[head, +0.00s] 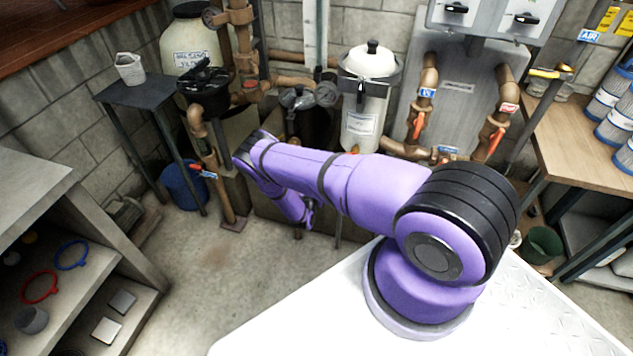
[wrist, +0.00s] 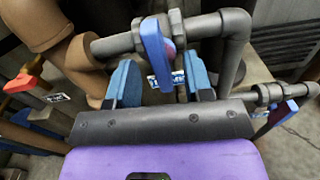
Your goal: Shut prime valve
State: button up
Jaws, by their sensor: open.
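In the wrist view, a blue lever handle (wrist: 155,43) sits on a grey pipe valve, with a small blue-and-white tag (wrist: 178,78) beside it; its lettering is too blurred to read surely. My gripper (wrist: 158,70) is open, with one blue finger on each side of the lever. The lever's lower end lies between the fingers in the picture; I cannot tell whether either finger touches it. In the head view my gripper (head: 308,215) is small, low behind my arm, and the lever there is hidden.
A second blue lever (wrist: 276,118) is on a pipe at the right of the wrist view, and a red handle (wrist: 22,82) is at the left. In the head view, a shelf (head: 75,225) stands left and a workbench (head: 590,150) right; open floor (head: 215,260) lies between.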

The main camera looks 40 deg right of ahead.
jog(key=v, duration=0.7)
dwell(0.3)
